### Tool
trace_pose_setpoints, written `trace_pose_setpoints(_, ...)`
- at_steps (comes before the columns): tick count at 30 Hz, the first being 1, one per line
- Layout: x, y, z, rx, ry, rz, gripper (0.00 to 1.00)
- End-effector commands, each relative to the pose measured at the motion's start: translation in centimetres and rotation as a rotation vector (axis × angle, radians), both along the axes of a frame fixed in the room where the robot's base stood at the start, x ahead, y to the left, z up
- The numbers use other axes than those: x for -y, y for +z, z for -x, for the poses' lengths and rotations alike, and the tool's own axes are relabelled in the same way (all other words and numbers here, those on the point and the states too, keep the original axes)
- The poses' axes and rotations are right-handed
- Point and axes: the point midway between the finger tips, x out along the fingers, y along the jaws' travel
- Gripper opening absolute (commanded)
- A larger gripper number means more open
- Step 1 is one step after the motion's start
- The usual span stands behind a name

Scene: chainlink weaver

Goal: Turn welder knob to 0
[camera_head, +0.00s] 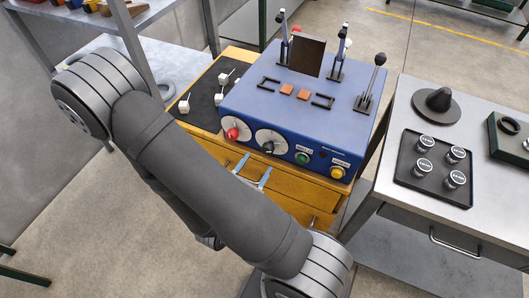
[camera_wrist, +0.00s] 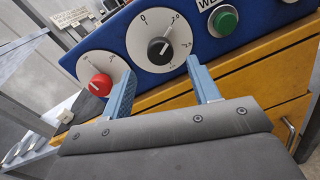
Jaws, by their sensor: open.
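The blue welder box (camera_head: 290,100) stands on a yellow wooden cabinet. Its front has a red knob (camera_head: 232,134) and a black knob (camera_head: 268,146), each on a white dial. In the wrist view the red knob (camera_wrist: 100,85) is at left and the black knob (camera_wrist: 158,47) near the centre. The black knob's white pointer seems to aim up and right, away from the 0 at the dial's upper left. My gripper (camera_wrist: 161,66) is open and empty, its blue fingers apart below the black knob's dial. In the head view my gripper (camera_head: 254,170) is just in front of the panel.
A green button (camera_head: 302,158) and a yellow button (camera_head: 337,172) are right of the dials. Levers rise from the box's top. A black mat (camera_head: 205,92) with white pieces lies left. A metal table at right holds a black tray (camera_head: 407,172) of several round pieces.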

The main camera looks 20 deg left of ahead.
Motion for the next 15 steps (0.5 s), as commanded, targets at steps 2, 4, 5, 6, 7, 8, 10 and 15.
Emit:
trace_pose_setpoints(2,0.1,0.0,-0.9,0.000,-0.004,0.000,0.56)
trace_pose_setpoints(4,0.1,0.0,-1.6,0.000,-0.005,0.001,0.56)
trace_pose_setpoints(5,0.1,0.0,-1.9,0.000,-0.005,0.001,0.56)
trace_pose_setpoints(6,0.2,0.0,-2.3,0.000,-0.005,0.001,0.56)
trace_pose_setpoints(7,0.2,0.0,-2.6,0.000,-0.005,0.001,0.56)
trace_pose_setpoints(8,0.2,0.0,-2.9,0.000,-0.005,0.000,0.56)
trace_pose_setpoints(10,0.2,0.0,-3.5,0.000,-0.005,0.000,0.56)
trace_pose_setpoints(15,0.2,0.0,-4.8,0.000,-0.003,0.000,0.56)
